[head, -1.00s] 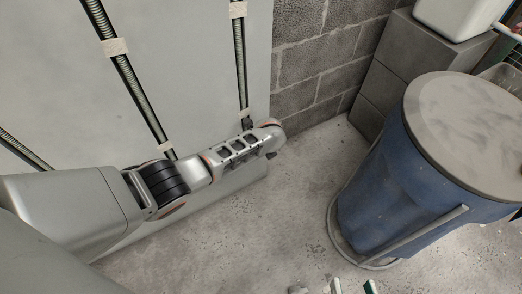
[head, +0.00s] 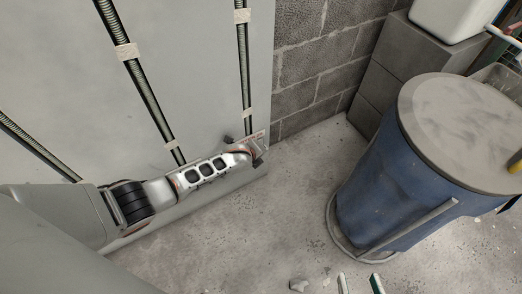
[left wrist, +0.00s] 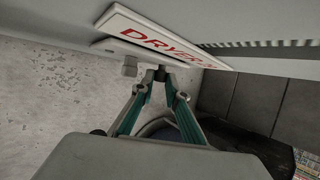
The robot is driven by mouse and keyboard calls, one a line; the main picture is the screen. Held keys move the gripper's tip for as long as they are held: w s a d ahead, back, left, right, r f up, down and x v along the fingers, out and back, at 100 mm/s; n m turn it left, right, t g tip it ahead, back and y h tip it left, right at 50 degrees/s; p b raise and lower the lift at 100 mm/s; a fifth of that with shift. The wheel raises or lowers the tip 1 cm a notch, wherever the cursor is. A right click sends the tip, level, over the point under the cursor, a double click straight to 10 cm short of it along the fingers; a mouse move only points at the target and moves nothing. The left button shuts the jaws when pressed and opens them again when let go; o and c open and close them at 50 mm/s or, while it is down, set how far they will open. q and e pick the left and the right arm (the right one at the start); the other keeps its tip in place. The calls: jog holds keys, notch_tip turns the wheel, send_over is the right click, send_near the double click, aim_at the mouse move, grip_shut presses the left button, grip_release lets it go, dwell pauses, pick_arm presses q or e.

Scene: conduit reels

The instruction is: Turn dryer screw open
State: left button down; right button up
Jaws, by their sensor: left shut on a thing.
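A white sign with red letters reading "DRYER" (left wrist: 165,40) sits along the panel's lower edge in the left wrist view. Below it, a small dark screw-like part (left wrist: 161,73) is between the fingertips of my left gripper (left wrist: 160,82), which are closed together on it.
The grey panel (head: 200,70) carries several ribbed conduits (head: 140,85). A block wall (head: 310,65) stands behind. A blue barrel with a grey lid (head: 385,190) stands at the right, beside grey blocks (head: 405,55).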

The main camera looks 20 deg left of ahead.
pick_arm(q)
jog(key=shift+d, duration=0.2)
jog(key=c, duration=2)
grip_release()
jog(key=shift+a, duration=0.15)
jog(key=shift+r, duration=0.1)
jog(key=shift+v, duration=3.95)
